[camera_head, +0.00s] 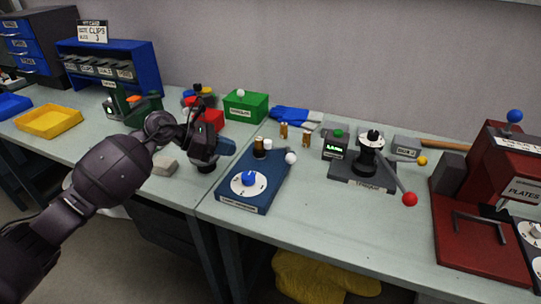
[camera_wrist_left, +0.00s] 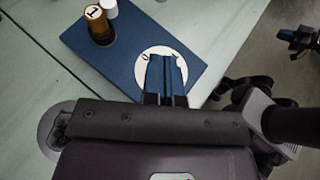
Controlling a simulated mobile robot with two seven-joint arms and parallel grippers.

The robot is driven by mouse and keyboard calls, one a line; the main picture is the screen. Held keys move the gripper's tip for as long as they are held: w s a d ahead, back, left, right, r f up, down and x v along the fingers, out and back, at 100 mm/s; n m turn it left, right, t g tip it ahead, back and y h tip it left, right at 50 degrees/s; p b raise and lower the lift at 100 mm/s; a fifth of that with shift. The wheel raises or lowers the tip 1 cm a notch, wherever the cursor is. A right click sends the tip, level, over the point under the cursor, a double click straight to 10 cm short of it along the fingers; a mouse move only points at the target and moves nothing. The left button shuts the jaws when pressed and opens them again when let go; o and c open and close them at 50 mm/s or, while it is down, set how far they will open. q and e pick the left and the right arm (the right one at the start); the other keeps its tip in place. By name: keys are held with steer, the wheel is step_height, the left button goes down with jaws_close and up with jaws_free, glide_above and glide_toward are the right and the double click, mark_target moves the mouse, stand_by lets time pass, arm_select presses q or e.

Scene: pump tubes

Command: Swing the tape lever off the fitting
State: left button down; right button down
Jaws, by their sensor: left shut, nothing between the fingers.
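A dark fixture (camera_head: 370,160) stands on a grey base at the right half of the bench. A lever with a red ball (camera_head: 409,199) slants down from it toward the front right. I take this as the tape lever; the base label is too small to read. My left gripper (camera_head: 222,148) is well to the left of it, beside the blue dial box (camera_head: 255,200). In the left wrist view its fingers (camera_wrist_left: 166,75) are shut and empty, overlapping the box's white dial. What looks like my right gripper (camera_wrist_left: 300,38) shows at that view's right edge, its fingers unclear.
A white-ball lever (camera_head: 291,158) stands at the blue box's right. Brass pieces (camera_head: 284,130), a small display box (camera_head: 335,148) and a yellow ball (camera_head: 422,160) are near the fixture. A red press (camera_head: 485,210) stands right. The bench front between box and press is clear.

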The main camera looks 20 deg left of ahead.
arm_select(q)
steer(key=x, duration=1.2)
steer(key=shift+w+d+r, duration=0.15)
steer(key=shift+d+r, duration=0.1)
steer(key=shift+r, duration=0.1)
steer(key=shift+x, duration=0.8)
steer(key=shift+r, duration=0.15)
steer(key=shift+d, duration=0.2)
arm_select(e)
steer(key=shift+w+r, duration=0.1)
